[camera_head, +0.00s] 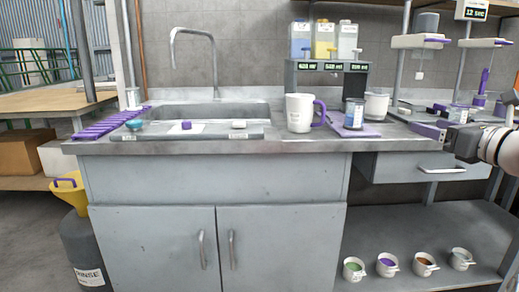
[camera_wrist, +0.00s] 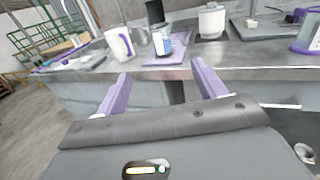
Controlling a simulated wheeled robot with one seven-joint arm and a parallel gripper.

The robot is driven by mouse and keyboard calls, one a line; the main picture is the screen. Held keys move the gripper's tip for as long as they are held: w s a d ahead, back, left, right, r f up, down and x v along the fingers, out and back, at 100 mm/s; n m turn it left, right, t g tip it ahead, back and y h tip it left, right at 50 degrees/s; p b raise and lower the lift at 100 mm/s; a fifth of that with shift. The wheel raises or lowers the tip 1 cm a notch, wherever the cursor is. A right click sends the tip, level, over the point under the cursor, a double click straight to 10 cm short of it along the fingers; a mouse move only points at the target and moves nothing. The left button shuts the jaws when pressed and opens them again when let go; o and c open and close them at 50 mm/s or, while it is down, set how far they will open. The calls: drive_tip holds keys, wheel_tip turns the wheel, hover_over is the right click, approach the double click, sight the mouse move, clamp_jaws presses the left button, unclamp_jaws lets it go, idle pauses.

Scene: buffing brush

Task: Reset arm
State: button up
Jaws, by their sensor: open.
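My gripper (camera_head: 428,131) is at the right end of the steel counter (camera_head: 290,144) in the head view, by its front edge, with my arm coming in from the right. In the wrist view my gripper (camera_wrist: 160,84) shows two purple fingers spread wide apart with nothing between them. The counter's front edge and the things on it lie beyond the fingertips. A blue-labelled jar (camera_head: 354,114) stands on a purple mat (camera_head: 367,132) left of my gripper, apart from it; the jar also shows in the wrist view (camera_wrist: 162,42).
A white mug (camera_head: 299,113) with a purple handle and a white cup (camera_head: 376,106) stand near the jar. The sink (camera_head: 205,112) and tap are left. Several small cups, one (camera_head: 387,265) with purple contents, stand on the lower shelf (camera_head: 440,238). A drawer (camera_head: 425,167) is below my gripper.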

drive_tip(key=s+a+f+n+g, duration=0.45)
drive_tip(key=a+f+n, duration=0.35)
drive_tip(key=a, duration=0.3)
drive_tip(key=s+a+f+n+g, duration=0.4)
drive_tip(key=s+a+f+n, duration=0.2)
drive_tip(key=a+f+n, duration=0.3)
drive_tip(key=s+a+f+n+g+h, duration=0.2)
drive_tip(key=s+f+n+h, duration=0.4)
drive_tip(key=s+f+n, duration=0.5)
drive_tip(key=s+n+g, duration=0.1)
drive_tip(key=s+n, duration=0.1)
drive_tip(key=n, duration=0.2)
drive_tip(key=shift+s+f, duration=0.15)
drive_tip(key=shift+s, duration=0.25)
